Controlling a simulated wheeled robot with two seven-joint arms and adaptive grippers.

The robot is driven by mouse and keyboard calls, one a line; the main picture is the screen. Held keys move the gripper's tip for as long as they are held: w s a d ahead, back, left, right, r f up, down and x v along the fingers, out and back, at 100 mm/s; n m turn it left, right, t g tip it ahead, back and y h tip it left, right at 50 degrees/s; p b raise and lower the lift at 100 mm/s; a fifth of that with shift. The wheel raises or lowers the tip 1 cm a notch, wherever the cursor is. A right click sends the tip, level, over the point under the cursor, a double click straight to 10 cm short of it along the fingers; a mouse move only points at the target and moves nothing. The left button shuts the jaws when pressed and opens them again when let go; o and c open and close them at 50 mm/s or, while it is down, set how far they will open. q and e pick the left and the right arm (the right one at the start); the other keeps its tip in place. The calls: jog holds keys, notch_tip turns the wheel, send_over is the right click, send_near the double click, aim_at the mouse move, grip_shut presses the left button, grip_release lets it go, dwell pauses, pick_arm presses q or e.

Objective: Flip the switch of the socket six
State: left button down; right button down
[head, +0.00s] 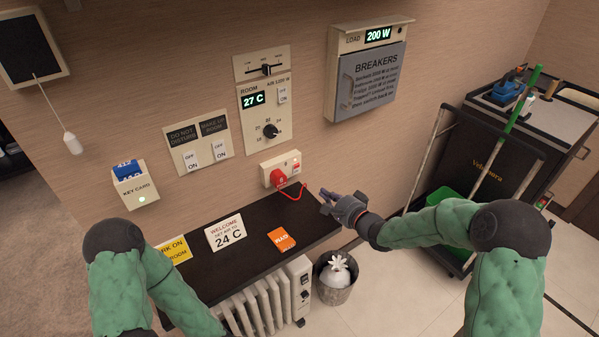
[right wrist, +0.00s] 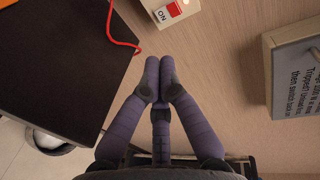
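Socket six is a white wall box (head: 280,168) with a red plug (head: 278,178) on its left and a red cable. Its red switch (head: 296,167) is on the right side of the box. In the right wrist view the switch (right wrist: 173,9) reads ON, and the box is partly cut off by the top edge. My right gripper (head: 326,197) is right of and below the socket, apart from it. In the right wrist view its purple fingers (right wrist: 159,62) are together and empty, pointing towards the switch. My left gripper is out of view.
A dark shelf (head: 215,282) with cards lies below the socket, above a white radiator (head: 255,310). A bin (head: 335,285) and a black cart (head: 490,160) stand right. The breaker box (head: 370,85) hangs above right. Wall between gripper and socket is clear.

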jog(key=b, duration=0.5)
send_near(296, 169)
jog(key=x, duration=0.2)
jog(key=f+x, duration=0.1)
jog(key=x, duration=0.2)
jog(key=shift+s+d, duration=0.1)
jog(key=shift+w+a+r, duration=0.25)
jog(key=shift+w+a, duration=0.2)
jog(key=shift+w, duration=0.3)
jog(key=p, duration=0.2)
jog(key=r+p, duration=0.1)
jog(key=p, duration=0.2)
jog(key=shift+w+a+g, duration=0.15)
jog(key=shift+w+g, duration=0.15)
jog(key=shift+g, duration=0.1)
jog(key=shift+f+b, duration=0.3)
jog(key=shift+f, duration=0.05)
jog(key=shift+s, duration=0.1)
